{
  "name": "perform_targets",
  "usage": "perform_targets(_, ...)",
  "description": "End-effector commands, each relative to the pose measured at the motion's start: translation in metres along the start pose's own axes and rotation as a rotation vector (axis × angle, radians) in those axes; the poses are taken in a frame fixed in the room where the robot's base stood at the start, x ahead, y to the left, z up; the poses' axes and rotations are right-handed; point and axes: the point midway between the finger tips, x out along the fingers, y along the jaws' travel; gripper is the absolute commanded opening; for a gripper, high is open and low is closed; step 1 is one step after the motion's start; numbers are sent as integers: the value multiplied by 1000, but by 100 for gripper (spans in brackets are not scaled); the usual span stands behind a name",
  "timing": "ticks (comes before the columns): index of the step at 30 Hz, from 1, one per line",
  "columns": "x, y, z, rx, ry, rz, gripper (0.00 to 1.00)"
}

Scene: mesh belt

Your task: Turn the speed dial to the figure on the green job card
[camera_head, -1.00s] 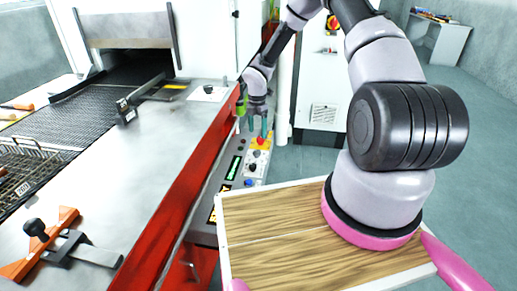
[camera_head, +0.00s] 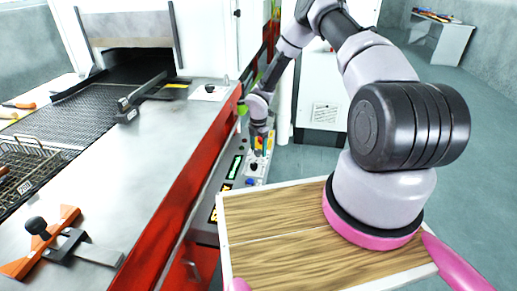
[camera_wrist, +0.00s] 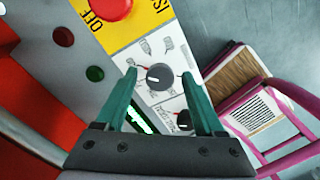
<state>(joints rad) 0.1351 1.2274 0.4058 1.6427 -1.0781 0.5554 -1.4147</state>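My gripper (camera_wrist: 159,76) is open, with its two green fingers pointing at the control panel. In the wrist view a black dial with a white pointer mark (camera_wrist: 160,78) shows between the fingertips, with a gap on each side; I cannot tell how far above it they are. A second black dial (camera_wrist: 183,119) is beside the right finger, partly hidden. I cannot read which is the speed dial. In the head view my gripper (camera_head: 261,143) is over the far part of the control panel (camera_head: 226,184). I cannot make out the green job card or its figure.
A red button (camera_wrist: 110,5) on a yellow plate lies just beyond the dial. A lit green display (camera_head: 234,167) is on the panel. The red machine side (camera_head: 187,172) and steel top (camera_head: 150,155) border it on the left. A wire basket (camera_head: 25,165) sits at far left.

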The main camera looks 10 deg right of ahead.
Motion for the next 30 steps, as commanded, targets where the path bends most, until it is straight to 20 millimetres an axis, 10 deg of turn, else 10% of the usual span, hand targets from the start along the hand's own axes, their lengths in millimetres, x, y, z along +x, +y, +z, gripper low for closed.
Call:
perform_targets(5, 0, 0, 0, 0, 0, 0, 0)
perform_targets(30, -1, -1, 0, 411, -1, 0, 0)
